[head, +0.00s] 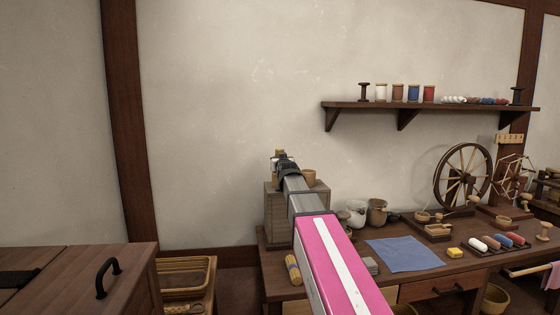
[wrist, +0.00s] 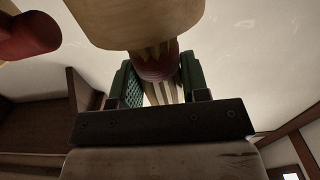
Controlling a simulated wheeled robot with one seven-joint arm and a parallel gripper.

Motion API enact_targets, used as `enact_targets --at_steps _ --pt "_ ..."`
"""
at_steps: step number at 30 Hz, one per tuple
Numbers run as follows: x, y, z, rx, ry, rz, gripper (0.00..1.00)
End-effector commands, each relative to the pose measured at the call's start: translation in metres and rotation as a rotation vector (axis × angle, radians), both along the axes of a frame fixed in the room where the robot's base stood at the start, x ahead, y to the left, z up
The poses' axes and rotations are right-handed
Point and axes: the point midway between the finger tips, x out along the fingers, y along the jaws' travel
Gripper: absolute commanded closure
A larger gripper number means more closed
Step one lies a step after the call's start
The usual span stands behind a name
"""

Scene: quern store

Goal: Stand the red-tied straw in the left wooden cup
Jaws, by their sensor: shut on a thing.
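My gripper (head: 281,166) is at the end of my outstretched arm, over the wooden stand at the table's back left. In the wrist view its green fingers (wrist: 160,82) are shut on the straw bundle with its red tie (wrist: 157,67). A pale wooden rounded thing (wrist: 135,22), perhaps a cup, overlaps one end of the straw; I cannot tell whether the straw is inside it. In the head view a wooden cup (head: 309,177) stands on the stand, right of my gripper. The left cup is not clearly seen there; my gripper covers that area.
The wooden stand (head: 278,218) is on the table. Another tied straw bundle (head: 293,269) lies at the table's left end. Jars (head: 377,212), a blue cloth (head: 402,254) and a spinning wheel (head: 462,179) are to the right. A shelf (head: 430,106) hangs above.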

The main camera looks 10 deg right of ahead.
Motion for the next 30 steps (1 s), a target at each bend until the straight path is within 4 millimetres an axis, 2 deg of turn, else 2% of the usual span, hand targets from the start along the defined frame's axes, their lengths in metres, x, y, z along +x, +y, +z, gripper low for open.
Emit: enact_targets --at_steps 7,8,10,11,23,30 --pt "0.0 0.0 0.0 0.0 -0.001 0.0 0.81" --pt "0.0 0.0 0.0 0.0 0.0 0.0 0.55" --pt "0.0 0.0 0.0 0.0 0.0 0.0 0.32" --pt "0.0 0.0 0.0 0.0 0.0 0.0 0.28" --pt "-0.005 0.0 0.0 0.0 0.0 0.0 0.28" --pt "-0.036 0.0 -0.001 0.0 -0.001 0.0 0.28"
